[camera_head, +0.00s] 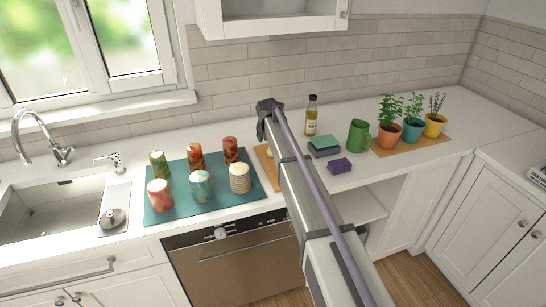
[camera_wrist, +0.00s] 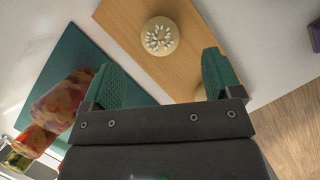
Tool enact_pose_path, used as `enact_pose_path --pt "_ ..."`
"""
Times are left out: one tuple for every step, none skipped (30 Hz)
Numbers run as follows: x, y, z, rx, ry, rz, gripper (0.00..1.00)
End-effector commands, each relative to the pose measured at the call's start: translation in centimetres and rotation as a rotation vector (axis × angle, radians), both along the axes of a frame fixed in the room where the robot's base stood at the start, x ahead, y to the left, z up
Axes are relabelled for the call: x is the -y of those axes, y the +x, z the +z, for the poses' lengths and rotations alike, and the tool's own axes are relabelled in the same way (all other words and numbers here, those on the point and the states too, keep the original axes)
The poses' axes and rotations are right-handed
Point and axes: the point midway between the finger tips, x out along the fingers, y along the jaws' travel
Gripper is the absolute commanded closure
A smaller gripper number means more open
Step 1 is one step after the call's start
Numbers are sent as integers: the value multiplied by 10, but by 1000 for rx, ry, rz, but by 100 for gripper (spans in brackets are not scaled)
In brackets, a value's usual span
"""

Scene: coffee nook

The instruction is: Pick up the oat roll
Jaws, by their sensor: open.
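The oat roll, a round tan bun with pale flakes on top (camera_wrist: 160,36), lies on a wooden board (camera_wrist: 122,22) in the wrist view. My gripper (camera_wrist: 161,64) is open, with its two green-padded fingers apart and nothing between them. The roll shows beyond the fingertips, roughly centred between them and apart from both. In the head view my arm covers most of the board (camera_head: 263,158), and I cannot make out the roll or the fingers there.
Several patterned cylinders, one a striped one (camera_head: 239,178), stand on a teal mat (camera_head: 160,209) left of the board. Right are a bottle (camera_head: 311,116), green sponge-like block (camera_head: 324,146), purple block (camera_head: 340,166), green mug (camera_head: 358,136) and potted plants (camera_head: 412,131). The sink (camera_head: 50,212) is far left.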

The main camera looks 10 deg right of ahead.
Motion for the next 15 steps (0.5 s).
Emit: enact_pose_path --pt "2 5 -21 0 0 -1 16" --pt "2 7 -25 0 0 -1 16" --pt "3 8 -27 0 0 -1 16" --pt "3 8 -27 0 0 -1 16" --pt "4 8 -26 0 0 -1 16" --pt "4 8 -24 0 0 -1 16" --pt "4 8 -24 -1 1 -1 16" --pt "4 9 -27 -1 1 -1 16" --pt "4 11 -32 -1 1 -2 16" --pt "4 12 -38 -1 1 -2 16" --pt "5 14 -44 -1 1 -2 16" --pt "5 17 -53 -1 1 -2 16" --pt "6 20 -59 -1 1 -2 16" --pt "6 22 -65 -1 1 -2 16" --pt "8 24 -71 0 1 -3 16"
